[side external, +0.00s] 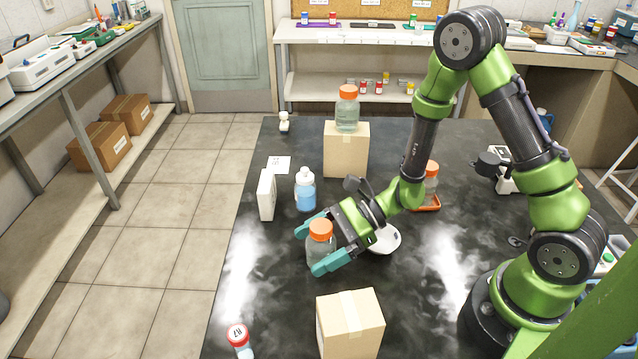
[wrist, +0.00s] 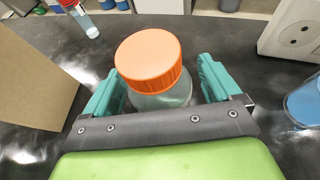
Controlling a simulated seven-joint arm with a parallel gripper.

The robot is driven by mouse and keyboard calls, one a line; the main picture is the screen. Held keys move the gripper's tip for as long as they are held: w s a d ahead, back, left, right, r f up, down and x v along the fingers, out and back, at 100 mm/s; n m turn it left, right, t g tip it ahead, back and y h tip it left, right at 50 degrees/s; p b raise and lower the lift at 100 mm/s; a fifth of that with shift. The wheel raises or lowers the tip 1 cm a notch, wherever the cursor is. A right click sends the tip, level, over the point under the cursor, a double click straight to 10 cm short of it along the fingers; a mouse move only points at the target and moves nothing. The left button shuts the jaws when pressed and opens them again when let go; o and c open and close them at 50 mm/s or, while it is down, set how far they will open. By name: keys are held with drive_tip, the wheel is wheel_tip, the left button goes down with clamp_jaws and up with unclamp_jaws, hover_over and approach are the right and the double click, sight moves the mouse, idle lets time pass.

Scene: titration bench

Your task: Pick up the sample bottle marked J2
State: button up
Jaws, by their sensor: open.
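A clear glass bottle with an orange screw cap (side external: 320,231) stands on the black bench between the teal fingers of my gripper (side external: 317,246). In the wrist view its orange cap (wrist: 148,60) sits between the two fingers (wrist: 158,84), with a gap visible beside them. My gripper is open around it. A second orange-capped bottle (side external: 347,112) stands on top of a cardboard box. A third orange-capped bottle (side external: 431,184) stands in an orange tray, partly behind my arm. No J2 mark is readable on any of these bottles.
A white-capped bottle of blue liquid (side external: 305,192) and a white upright box (side external: 267,195) stand behind my gripper. A cardboard box (side external: 350,322) and a red-capped vial (side external: 238,337) are in front. A white dish (side external: 386,240) lies beside my wrist. A taller cardboard box (side external: 346,155) stands farther back.

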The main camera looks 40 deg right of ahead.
drive_tip(key=shift+w+a+f, duration=0.15)
drive_tip(key=shift+a, duration=0.15)
drive_tip(key=shift+c, duration=0.3)
drive_tip(key=c, duration=1.1)
drive_tip(key=shift+c, duration=0.2)
